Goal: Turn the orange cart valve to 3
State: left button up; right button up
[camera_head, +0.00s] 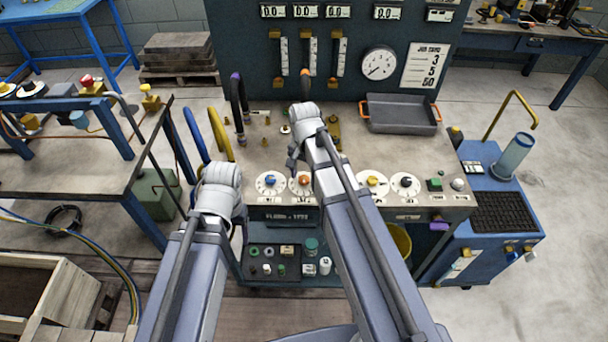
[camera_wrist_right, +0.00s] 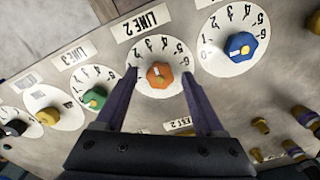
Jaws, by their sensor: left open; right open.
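The orange valve knob (camera_wrist_right: 160,76) sits on a round white dial with numbers, under a LINE 2 label, in the right wrist view. In the head view the orange knob (camera_head: 304,180) is on the cart's front, partly beside my right forearm. A pale mark shows on the knob; I cannot tell which number it points to. My right gripper (camera_wrist_right: 160,88) is open, its two dark fingers on either side of the knob, with gaps showing; I cannot tell their height above the dial. My left gripper (camera_head: 239,222) is at the cart's front left, empty; its fingers are mostly hidden.
A blue knob (camera_head: 270,181) is beside the orange one; yellow (camera_head: 372,181) and black (camera_head: 405,182) knobs are further right. Hoses (camera_head: 220,135) and a grey tray (camera_head: 402,114) stand behind on the cart.

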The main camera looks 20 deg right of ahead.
aim_at(304, 178)
notch_tip(304, 178, up, 8)
jog(key=p, duration=0.8)
jog(key=shift+f, duration=0.1)
jog(key=s+a+n+h, duration=0.1)
jog(key=s+a+n, duration=0.9)
jog(key=s+n, duration=0.2)
jog(key=shift+s+a, duration=0.4)
jog(key=shift+s, duration=0.85)
